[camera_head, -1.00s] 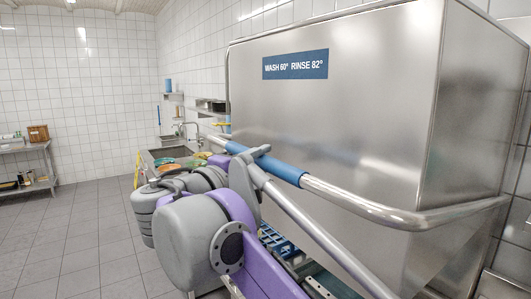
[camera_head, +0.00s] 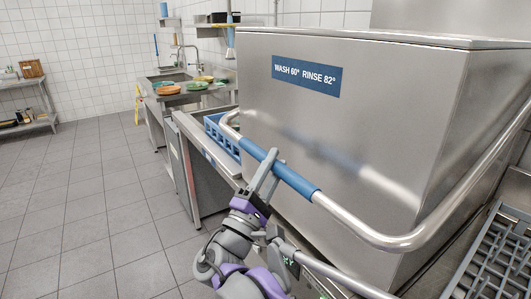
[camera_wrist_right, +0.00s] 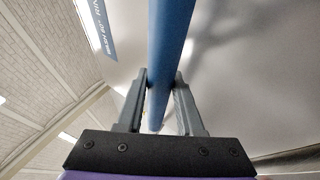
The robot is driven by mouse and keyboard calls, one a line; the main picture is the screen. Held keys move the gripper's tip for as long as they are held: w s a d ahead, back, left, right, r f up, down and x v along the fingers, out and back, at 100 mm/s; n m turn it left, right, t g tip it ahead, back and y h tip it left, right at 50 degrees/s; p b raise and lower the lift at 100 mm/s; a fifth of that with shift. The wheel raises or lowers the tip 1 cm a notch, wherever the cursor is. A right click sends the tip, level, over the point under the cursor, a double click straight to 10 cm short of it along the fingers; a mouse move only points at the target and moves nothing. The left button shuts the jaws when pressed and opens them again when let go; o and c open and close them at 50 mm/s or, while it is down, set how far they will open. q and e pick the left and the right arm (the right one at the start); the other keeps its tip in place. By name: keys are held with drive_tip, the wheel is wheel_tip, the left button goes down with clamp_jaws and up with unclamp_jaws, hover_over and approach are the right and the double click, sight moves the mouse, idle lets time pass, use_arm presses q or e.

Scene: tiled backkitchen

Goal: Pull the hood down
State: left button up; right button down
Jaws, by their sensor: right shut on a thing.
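The hood (camera_head: 390,120) is a large stainless steel box with a blue "WASH 60° RINSE 82°" label, filling the right half of the head view. A steel bar handle (camera_head: 400,240) wraps around its front, with a blue grip sleeve (camera_head: 296,184). My right gripper (camera_head: 266,170) is shut on the left part of this sleeve. In the right wrist view the blue sleeve (camera_wrist_right: 171,35) passes between the two fingers of my right gripper (camera_wrist_right: 160,85). My left gripper is out of view.
A blue rack (camera_head: 222,137) sits at the hood's left side, by a steel counter (camera_head: 194,140). A grey rack (camera_head: 495,262) is at the lower right. Colored dishes (camera_head: 168,89) lie by the sink at the back. The tiled floor (camera_head: 80,200) at left is clear.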

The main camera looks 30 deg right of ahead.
drive_tip(key=shift+d+f+b, duration=0.3)
drive_tip(key=shift+f+b, duration=0.05)
drive_tip(key=shift+f, duration=0.85)
drive_tip(key=shift+a, duration=0.1)
drive_tip(key=c, duration=1)
unclamp_jaws()
drive_tip(key=o, duration=0.4)
drive_tip(key=shift+d, duration=0.25)
drive_tip(key=shift+o, duration=0.2)
